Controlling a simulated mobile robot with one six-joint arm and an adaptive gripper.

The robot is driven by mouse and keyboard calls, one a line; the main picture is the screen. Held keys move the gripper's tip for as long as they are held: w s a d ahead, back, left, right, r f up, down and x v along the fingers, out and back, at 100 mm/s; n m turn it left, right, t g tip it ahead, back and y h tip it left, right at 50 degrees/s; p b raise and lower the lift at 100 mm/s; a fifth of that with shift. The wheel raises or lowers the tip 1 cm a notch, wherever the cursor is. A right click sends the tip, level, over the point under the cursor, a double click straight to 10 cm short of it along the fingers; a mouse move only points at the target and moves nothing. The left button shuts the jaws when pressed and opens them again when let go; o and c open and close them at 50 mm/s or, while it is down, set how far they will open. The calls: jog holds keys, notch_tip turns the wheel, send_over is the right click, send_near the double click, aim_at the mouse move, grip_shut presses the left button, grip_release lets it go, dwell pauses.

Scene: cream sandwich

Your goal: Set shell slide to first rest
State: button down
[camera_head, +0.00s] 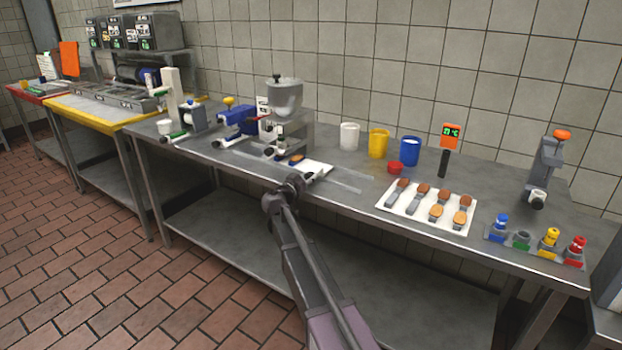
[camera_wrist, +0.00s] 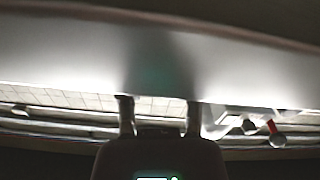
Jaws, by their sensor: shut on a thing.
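The shell slide, a white plate (camera_head: 318,168), lies on the steel bench below the grey hopper machine (camera_head: 285,110). A small orange-brown piece with blue beneath it (camera_head: 296,159) is at its back left. My gripper (camera_head: 292,181) is at the slide's front edge, low over the bench edge. In the wrist view my gripper (camera_wrist: 160,108) shows two dark fingers with a gap, around a dark bar-like part. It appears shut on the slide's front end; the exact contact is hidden. A broad pale surface fills the wrist view above the fingers.
Clear flat rails (camera_head: 345,180) extend right of the slide. A blue clamp-like device (camera_head: 238,120) stands left. White, yellow and blue cups (camera_head: 378,143) stand behind. A white tray of brown-topped pieces (camera_head: 428,206) and coloured-capped bottles (camera_head: 549,240) are to the right.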

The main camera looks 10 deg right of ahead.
jog(key=shift+c, duration=1.5)
grip_release()
jog(key=shift+d, duration=0.1)
jog(key=shift+s, duration=0.15)
jog(key=v, duration=1.2)
